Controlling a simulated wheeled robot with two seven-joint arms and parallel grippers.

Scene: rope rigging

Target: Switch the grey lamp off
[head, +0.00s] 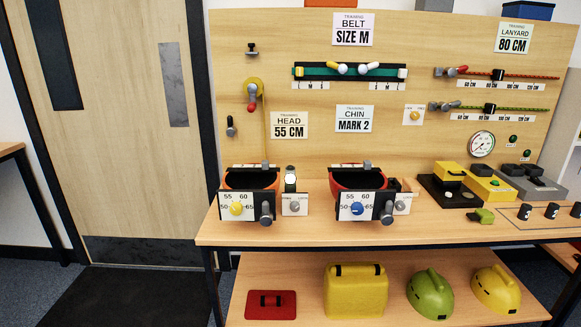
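No object in the head view plainly reads as a grey lamp. A grey unit (543,186) with dark parts on top sits at the right end of the bench top, beside a yellow unit (490,190). Two small dark green domes (513,138) are on the board above these units. I cannot tell whether any of these is lit, and no switch on the grey unit is clear at this size. Neither of my grippers is in view.
The bench (320,231) carries two helmets with dial panels, an orange one (250,181) and a red one (358,181). A green piece (482,215) and black cylinders (552,210) lie at the right. A gauge (481,144) is on the board. A door (125,120) stands left.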

